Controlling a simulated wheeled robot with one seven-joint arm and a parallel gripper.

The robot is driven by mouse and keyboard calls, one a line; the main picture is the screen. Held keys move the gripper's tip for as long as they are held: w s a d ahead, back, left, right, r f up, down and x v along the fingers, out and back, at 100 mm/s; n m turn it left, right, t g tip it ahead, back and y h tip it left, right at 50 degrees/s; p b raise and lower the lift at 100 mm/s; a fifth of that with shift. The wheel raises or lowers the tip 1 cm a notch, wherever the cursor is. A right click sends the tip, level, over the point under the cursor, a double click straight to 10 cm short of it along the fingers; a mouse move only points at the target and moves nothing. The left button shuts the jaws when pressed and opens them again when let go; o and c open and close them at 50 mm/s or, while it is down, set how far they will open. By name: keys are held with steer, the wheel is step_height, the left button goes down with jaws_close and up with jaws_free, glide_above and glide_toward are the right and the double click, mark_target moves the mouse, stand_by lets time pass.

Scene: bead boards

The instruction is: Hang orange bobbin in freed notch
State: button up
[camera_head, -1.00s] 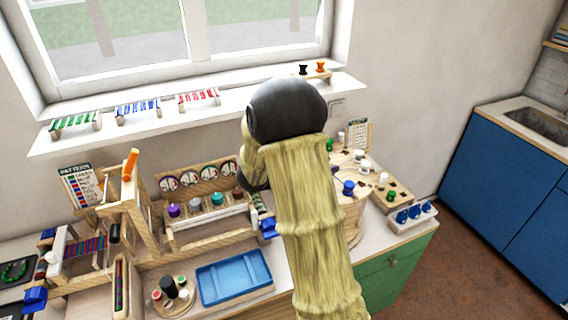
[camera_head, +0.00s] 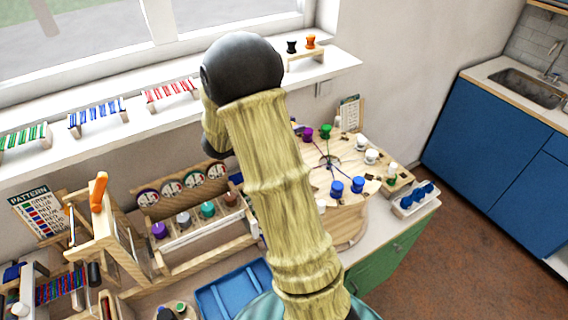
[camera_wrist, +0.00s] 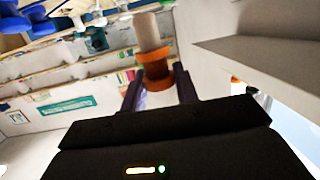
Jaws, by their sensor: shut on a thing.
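In the wrist view my gripper (camera_wrist: 158,92) is shut on an orange bobbin (camera_wrist: 155,72), with a paler brownish cylinder showing beyond its orange rims. In the head view my own arm hides my gripper and the held bobbin. The round wooden braiding board (camera_head: 345,228) stands on the right part of the counter. Blue bobbins (camera_head: 347,186), a green bobbin (camera_head: 326,131), a purple bobbin (camera_head: 307,133) and white bobbins (camera_head: 371,156) sit around its rim, with dark threads running to its middle. My arm covers its left side, and I cannot tell which notch is empty.
Another orange spool (camera_head: 310,41) and a black spool (camera_head: 291,46) stand on a small wooden rack on the windowsill. A blue tray (camera_head: 232,291) and a wooden loom (camera_head: 105,225) lie to the left. A white holder with blue pieces (camera_head: 414,199) sits at the counter's right end.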

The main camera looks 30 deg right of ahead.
steer(key=shift+s+r, duration=0.1)
steer(key=shift+s, duration=0.05)
step_height(320, 180, down, 6)
steer(key=shift+r+p, duration=0.1)
steer(key=shift+p, duration=0.45)
steer(key=shift+a, duration=0.1)
steer(key=shift+f+p, duration=0.45)
steer(key=shift+f, duration=1.7)
steer(key=shift+f, duration=0.1)
steer(key=o, duration=0.7)
